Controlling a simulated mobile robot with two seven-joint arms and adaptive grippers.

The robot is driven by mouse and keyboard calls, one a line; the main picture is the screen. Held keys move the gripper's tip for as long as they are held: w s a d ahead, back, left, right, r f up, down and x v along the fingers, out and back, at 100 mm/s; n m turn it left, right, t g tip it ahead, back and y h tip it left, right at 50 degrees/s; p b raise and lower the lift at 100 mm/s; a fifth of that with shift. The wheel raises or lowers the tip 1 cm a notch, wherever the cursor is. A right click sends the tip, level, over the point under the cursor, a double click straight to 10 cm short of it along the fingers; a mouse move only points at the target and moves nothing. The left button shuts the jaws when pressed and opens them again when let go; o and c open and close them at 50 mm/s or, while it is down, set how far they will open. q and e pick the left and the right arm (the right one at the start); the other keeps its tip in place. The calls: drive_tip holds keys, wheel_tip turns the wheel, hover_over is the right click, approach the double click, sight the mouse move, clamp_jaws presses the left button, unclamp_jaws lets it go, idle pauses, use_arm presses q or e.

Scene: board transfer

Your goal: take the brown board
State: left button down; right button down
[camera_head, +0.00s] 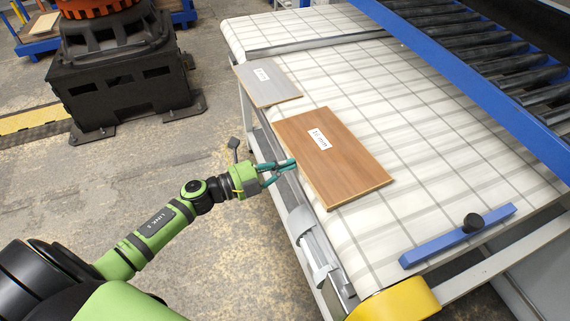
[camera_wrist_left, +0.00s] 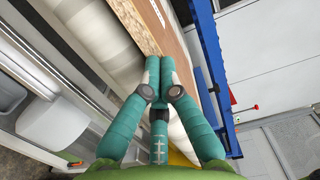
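The brown board (camera_head: 335,165) lies flat with a white label near its far left part. Its left long edge overhangs the side of the checkered belt surface slightly. My left gripper (camera_head: 293,163) is at the middle of that edge, with its teal fingers drawn together on it. In the left wrist view the fingertips (camera_wrist_left: 160,62) meet at the edge of the brown board (camera_wrist_left: 178,38). They look shut on its thin rim, and the part between them is hidden. The board appears to rest on the surface. My right gripper is in neither view.
A grey labelled board (camera_head: 268,82) lies just beyond the brown one. A blue bar with a black knob (camera_head: 473,222) stands at the near right. A blue-railed roller conveyor (camera_head: 470,50) runs along the back right.

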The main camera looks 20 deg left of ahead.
use_arm(q)
drive_tip(key=shift+r, duration=0.1)
idle(0.4)
wheel_tip(320, 180, up, 3)
drive_tip(key=p, duration=0.3)
drive_tip(key=shift+f, duration=0.2)
idle(0.3)
wheel_tip(320, 180, down, 3)
drive_tip(key=b, duration=0.2)
drive_tip(key=shift+r+b, duration=0.1)
drive_tip(key=shift+b, duration=0.25)
drive_tip(key=c, duration=1.6)
unclamp_jaws()
drive_tip(key=shift+o, duration=0.2)
